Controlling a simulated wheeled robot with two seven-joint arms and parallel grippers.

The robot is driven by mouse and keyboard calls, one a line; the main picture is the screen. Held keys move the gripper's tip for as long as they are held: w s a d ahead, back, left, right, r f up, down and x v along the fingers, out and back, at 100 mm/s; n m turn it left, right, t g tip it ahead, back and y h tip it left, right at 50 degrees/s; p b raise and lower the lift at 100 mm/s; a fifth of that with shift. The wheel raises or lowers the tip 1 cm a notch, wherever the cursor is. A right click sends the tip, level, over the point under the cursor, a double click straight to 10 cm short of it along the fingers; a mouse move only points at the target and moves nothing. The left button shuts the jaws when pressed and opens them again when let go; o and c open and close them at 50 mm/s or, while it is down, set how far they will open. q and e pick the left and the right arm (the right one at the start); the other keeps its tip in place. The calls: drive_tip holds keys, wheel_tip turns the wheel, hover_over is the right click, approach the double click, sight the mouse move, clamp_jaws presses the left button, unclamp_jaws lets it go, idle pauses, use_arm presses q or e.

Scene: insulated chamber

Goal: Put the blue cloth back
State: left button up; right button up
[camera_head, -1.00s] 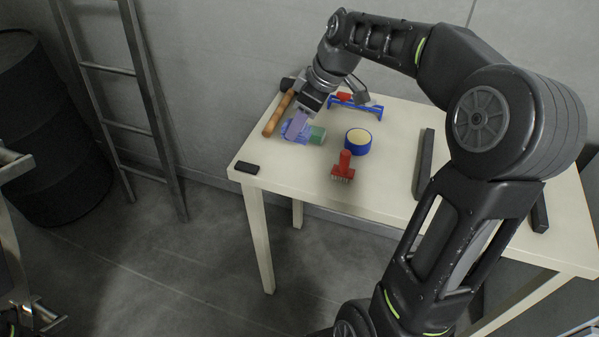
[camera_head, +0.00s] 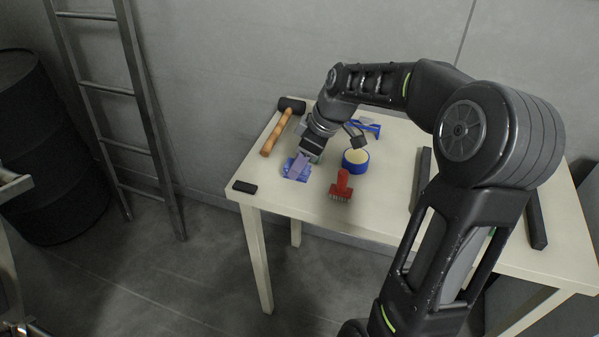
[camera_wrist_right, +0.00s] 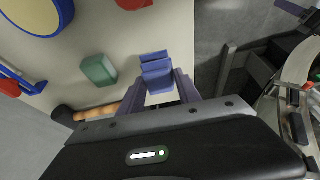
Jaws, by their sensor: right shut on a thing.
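The blue cloth (camera_head: 290,173) is a small folded piece at the left part of the cream table. My right gripper (camera_head: 302,160) reaches down to it from above and its purple-grey fingers are shut on it. The right wrist view shows the folded cloth (camera_wrist_right: 155,66) between the fingertips (camera_wrist_right: 158,88). I cannot tell whether the cloth touches the table. My left gripper is not in view.
A green block (camera_wrist_right: 98,69) shows in the right wrist view. A ladder (camera_head: 150,145) stands left.

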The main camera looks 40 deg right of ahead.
drive_tip(key=shift+f, duration=1.85)
drive_tip(key=shift+f, duration=0.15)
drive_tip(key=o, duration=1.3)
drive_tip(key=shift+r, duration=0.25)
drive_tip(key=v, duration=1.2)
drive_tip(key=shift+s+a, duration=0.1)
